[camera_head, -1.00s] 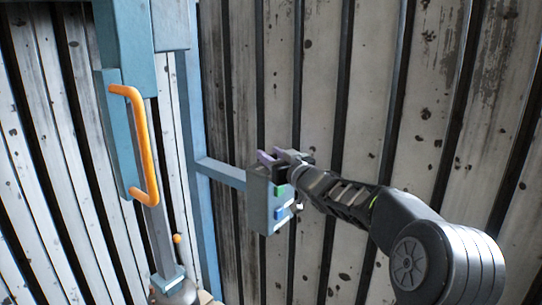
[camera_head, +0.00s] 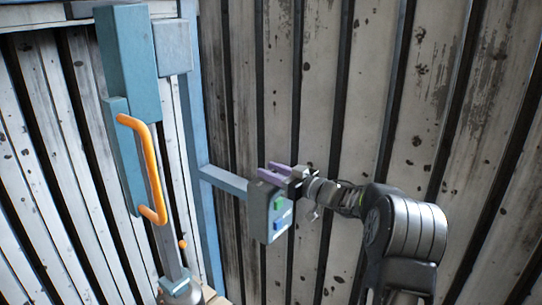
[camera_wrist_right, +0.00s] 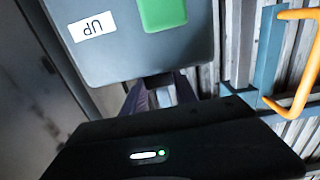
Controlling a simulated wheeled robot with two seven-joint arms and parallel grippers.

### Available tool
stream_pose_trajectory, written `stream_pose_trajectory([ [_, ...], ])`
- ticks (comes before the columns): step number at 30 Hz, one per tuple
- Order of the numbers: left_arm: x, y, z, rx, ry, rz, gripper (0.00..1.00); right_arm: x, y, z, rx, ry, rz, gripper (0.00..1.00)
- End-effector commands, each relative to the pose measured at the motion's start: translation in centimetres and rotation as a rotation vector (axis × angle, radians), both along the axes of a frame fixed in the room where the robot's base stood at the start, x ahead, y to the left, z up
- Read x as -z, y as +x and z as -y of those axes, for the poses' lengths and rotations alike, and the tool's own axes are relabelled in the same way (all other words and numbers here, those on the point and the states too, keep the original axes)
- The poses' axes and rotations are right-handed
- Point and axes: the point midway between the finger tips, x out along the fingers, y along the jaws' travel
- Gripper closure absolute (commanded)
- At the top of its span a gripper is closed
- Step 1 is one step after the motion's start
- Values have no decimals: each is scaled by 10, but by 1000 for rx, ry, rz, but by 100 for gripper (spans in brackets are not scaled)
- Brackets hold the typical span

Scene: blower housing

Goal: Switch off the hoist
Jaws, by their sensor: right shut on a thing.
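The hoist's grey control box (camera_head: 258,206) sits at the end of a blue arm in the middle of the head view. In the right wrist view the box face (camera_wrist_right: 120,50) appears upside down, with an "UP" label (camera_wrist_right: 92,27) and the green button (camera_wrist_right: 163,12). The purple fingers (camera_wrist_right: 158,97) are around a small dark part (camera_wrist_right: 158,80) at the box's edge, largely hidden. My left gripper is out of view.
A blue horizontal bar (camera_head: 222,179) joins the box to a blue post (camera_head: 203,200). A blue unit (camera_head: 130,65) with an orange handle (camera_head: 154,170) stands at the left. Ribbed, stained metal walls (camera_head: 400,110) stand close behind.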

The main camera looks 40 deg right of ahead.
Motion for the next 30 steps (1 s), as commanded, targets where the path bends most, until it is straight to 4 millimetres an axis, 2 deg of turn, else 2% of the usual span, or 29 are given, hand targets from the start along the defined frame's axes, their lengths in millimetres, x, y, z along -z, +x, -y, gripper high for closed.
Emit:
stream_pose_trajectory([
  [1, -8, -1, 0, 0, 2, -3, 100, -8, 1, 2, -21, -1, 5, 100],
  [11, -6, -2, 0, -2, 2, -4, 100, -4, 0, 0, -47, 1, 7, 100],
  [12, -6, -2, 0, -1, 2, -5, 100, -4, 0, 0, -47, 1, 7, 64],
  [20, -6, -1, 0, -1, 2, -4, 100, -2, 0, 0, -46, 1, 4, 44],
  [30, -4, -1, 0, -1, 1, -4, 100, 0, -5, 2, -45, 1, 2, 44],
])
